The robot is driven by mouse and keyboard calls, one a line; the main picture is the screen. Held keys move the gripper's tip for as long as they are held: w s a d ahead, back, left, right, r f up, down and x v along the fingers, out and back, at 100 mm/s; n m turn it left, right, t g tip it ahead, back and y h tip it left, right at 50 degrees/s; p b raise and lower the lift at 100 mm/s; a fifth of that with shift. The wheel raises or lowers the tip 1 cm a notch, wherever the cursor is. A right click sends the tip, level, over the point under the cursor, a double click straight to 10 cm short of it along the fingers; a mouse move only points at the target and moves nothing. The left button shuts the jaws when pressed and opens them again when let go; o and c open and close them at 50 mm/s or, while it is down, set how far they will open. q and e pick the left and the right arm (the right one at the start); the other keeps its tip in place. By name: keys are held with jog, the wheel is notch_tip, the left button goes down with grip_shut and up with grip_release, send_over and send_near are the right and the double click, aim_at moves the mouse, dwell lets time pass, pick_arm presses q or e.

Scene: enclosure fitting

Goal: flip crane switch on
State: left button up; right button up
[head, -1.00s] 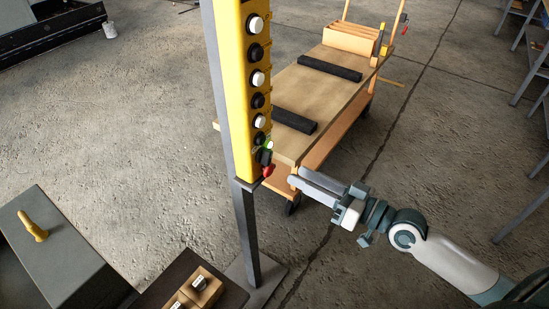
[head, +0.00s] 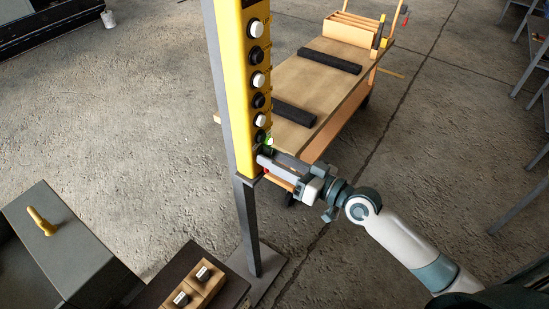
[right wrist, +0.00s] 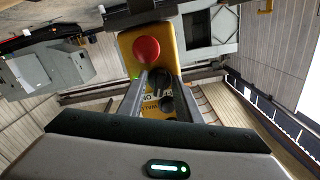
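The yellow crane control box (head: 234,90) hangs on a grey post and carries a column of black and white buttons. Near its lower end a small green lamp (head: 268,140) glows. The black switch knob (right wrist: 160,78) shows in the right wrist view between my fingers, with lettering on the yellow face beside it. A red mushroom button (right wrist: 146,50) is beyond it. My right gripper (head: 266,163) is at the box's lower end; its fingers (right wrist: 160,84) are apart, either side of the knob. I cannot tell whether they touch it. In the head view the gripper hides the knob. My left gripper is out of view.
A wooden-topped cart (head: 335,85) with dark bars stands behind the post. A grey box with a yellow handle (head: 41,222) is at lower left. A block with two knobs (head: 195,288) lies at the bottom.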

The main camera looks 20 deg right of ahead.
grip_shut()
jog(key=shift+m+p, duration=0.35)
jog(key=shift+m, duration=0.75)
grip_release()
jog(key=shift+s, duration=0.1)
